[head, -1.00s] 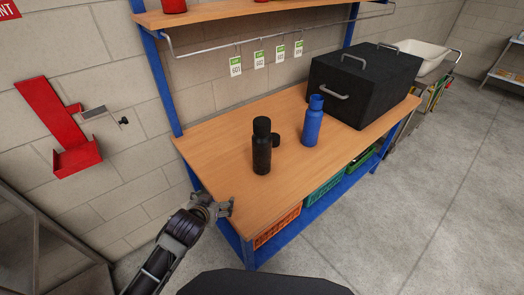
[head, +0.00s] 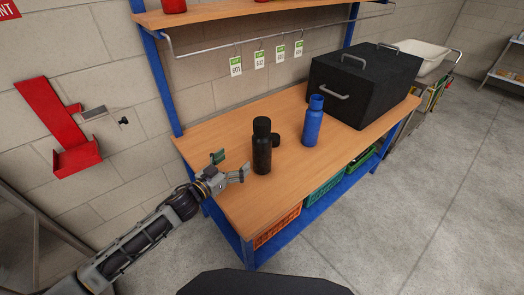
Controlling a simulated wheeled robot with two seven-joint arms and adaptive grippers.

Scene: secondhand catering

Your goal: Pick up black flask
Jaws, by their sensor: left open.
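The black flask (head: 262,150) stands upright on the wooden tabletop of the workbench (head: 215,142), near its left end. A small black cap-like piece (head: 275,140) sits just behind it on the right. My left gripper (head: 232,164) is open and empty over the left end of the bench. Its fingers point right, toward the flask, with a small gap between them and it. My right gripper is not in view.
A blue flask (head: 312,124) stands open-topped to the right of the black one. A large black box with handles (head: 358,92) fills the right end of the bench. Numbered tags (head: 259,59) hang from a rail above. The front tabletop is clear.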

